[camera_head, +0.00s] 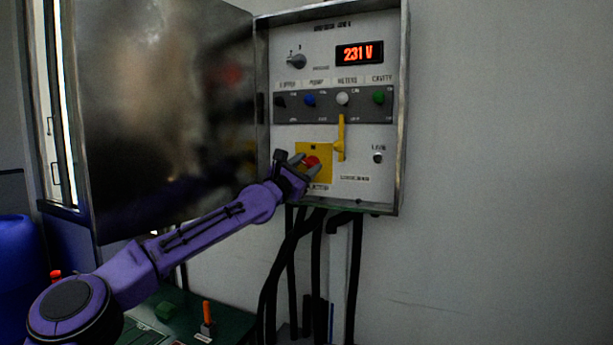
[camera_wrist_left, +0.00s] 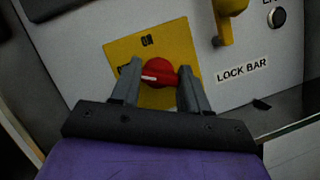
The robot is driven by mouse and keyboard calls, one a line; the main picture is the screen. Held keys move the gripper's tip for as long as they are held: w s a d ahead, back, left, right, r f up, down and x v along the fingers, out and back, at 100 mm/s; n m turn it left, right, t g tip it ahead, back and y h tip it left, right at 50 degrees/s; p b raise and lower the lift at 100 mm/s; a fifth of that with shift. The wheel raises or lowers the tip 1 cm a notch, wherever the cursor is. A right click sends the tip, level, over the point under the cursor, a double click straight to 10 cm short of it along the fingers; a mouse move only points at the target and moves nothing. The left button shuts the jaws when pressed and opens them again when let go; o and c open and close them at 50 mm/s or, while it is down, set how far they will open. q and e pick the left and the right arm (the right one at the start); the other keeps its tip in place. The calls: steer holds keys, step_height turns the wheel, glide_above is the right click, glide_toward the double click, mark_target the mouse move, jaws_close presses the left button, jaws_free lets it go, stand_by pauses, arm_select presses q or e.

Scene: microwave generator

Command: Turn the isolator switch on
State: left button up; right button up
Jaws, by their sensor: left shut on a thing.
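The isolator switch is a red knob (camera_wrist_left: 160,72) on a yellow plate (camera_wrist_left: 176,42) in the lower part of the open wall cabinet. In the head view the red knob (camera_head: 311,162) shows between my fingers, and the yellow plate (camera_head: 325,150) is partly covered by my gripper. My left gripper (camera_head: 306,163) is shut on the red knob, one finger on each side, as the left wrist view (camera_wrist_left: 158,88) shows. The word "ON" is readable at the plate's top. A white mark is on the knob's left side. My right gripper is not in view.
A yellow lock bar handle (camera_head: 341,138) stands upright just right of the plate. The cabinet door (camera_head: 165,110) hangs open at left. Black cables (camera_head: 317,260) hang below.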

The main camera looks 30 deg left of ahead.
arm_select(q)
steer(key=m+h, duration=0.1)
steer(key=m, duration=0.1)
steer(key=shift+m+g, duration=0.3)
steer(key=m+g+h+p, duration=0.1)
steer(key=m, duration=0.2)
steer(key=shift+r, duration=0.2)
steer(key=m+g+p, duration=0.1)
steer(key=m+p, duration=0.1)
steer(key=m+g+h+p, duration=0.1)
steer(key=m, duration=0.2)
steer(key=shift+r+p, duration=0.2)
steer(key=shift+p, duration=0.15)
steer(key=m+p, duration=0.2)
steer(key=shift+f+m+g, duration=0.1)
steer(key=shift+m+g, duration=0.3)
steer(key=shift+f+m+p, duration=0.1)
steer(key=shift+m+p, duration=0.3)
steer(key=o, duration=1.1)
steer(key=shift+c, duration=0.2)
